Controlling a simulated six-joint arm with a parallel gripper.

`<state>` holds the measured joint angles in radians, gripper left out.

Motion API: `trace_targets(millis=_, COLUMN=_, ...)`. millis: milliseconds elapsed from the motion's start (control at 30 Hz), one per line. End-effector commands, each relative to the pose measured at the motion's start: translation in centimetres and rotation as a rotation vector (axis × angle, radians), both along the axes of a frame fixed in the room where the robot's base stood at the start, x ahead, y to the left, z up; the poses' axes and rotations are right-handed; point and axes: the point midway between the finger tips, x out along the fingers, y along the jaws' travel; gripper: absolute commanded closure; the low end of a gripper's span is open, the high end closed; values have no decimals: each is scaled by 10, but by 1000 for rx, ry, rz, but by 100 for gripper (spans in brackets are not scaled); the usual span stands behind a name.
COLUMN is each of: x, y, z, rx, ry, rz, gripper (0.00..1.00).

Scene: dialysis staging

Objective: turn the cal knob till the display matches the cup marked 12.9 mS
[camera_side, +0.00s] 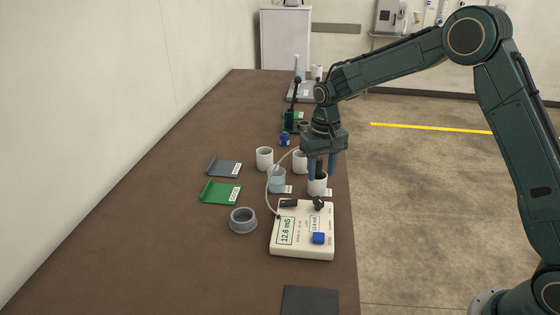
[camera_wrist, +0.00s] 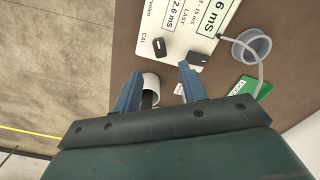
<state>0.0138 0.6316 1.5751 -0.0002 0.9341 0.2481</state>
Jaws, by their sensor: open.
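The cream meter (camera_side: 290,252) lies near the table's right edge. Its large display (camera_side: 287,231) reads 12.6 mS; a smaller panel marked LAST (camera_wrist: 178,12) also appears to read 12.6 mS. The dark cal knob (camera_side: 318,203) is on the meter's far right part, and beside the CAL label in the wrist view (camera_wrist: 159,46). My gripper (camera_side: 322,172) is open and empty, beyond the knob and close above a white cup (camera_side: 317,188). In the wrist view my fingers (camera_wrist: 161,88) stand apart, short of the knob. A bluish cup (camera_side: 277,181) stands beside the white one. Cup tags are unreadable.
A grey ring-shaped dish (camera_side: 243,226), a green tray (camera_side: 214,196) and a grey tray (camera_side: 222,169) lie left. A dark pad (camera_side: 310,300) lies in front. A blue button (camera_side: 318,238) is on the meter.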

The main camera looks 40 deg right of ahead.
Motion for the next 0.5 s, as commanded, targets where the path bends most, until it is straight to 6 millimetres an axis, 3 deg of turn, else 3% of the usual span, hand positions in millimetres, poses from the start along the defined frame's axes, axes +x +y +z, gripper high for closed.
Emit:
trace_targets(millis=200, x=1, y=0, z=31, rx=0, ry=-3, rz=0, gripper=58)
trace_targets(millis=500, x=0, y=0, z=46, rx=0, ry=0, rz=0, gripper=58)
